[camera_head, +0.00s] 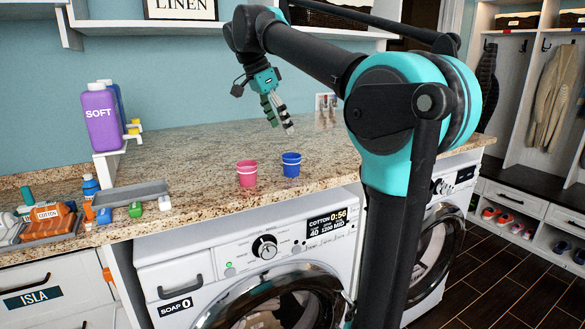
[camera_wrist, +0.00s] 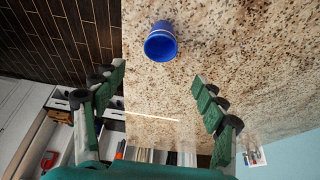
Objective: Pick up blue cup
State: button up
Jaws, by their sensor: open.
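The blue cup (camera_head: 291,165) stands upright on the granite counter (camera_head: 330,150), near its front edge, just right of a pink cup (camera_head: 247,173). My gripper (camera_head: 278,130) is above the counter, behind and higher than the blue cup, pointing down. In the wrist view the blue cup (camera_wrist: 160,41) lies beyond the fingertips, between the two fingers' lines. My gripper (camera_wrist: 160,78) is open there, with nothing between its green-padded fingers. The pink cup is not visible in the wrist view.
A purple SOFT bottle (camera_head: 101,118) stands on a white riser at the left. A grey tray (camera_head: 130,194) and several small items lie on the counter's left. Washing machines (camera_head: 250,255) are under the counter. The counter right of the blue cup is clear.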

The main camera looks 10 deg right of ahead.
jog(key=shift+a+f+x, duration=0.1)
jog(key=shift+a+x, duration=0.05)
jog(key=shift+x, duration=1.8)
jog(key=shift+a+f+x, duration=0.1)
jog(key=shift+a+x, duration=0.05)
jog(key=shift+x, duration=1.8)
jog(key=shift+a+x, duration=0.15)
jog(key=shift+x, duration=1.8)
jog(key=shift+s, duration=0.2)
jog(key=c, duration=1)
jog(key=shift+c, duration=0.2)
notch_tip(320, 180, up, 20)
jog(key=shift+r, duration=0.1)
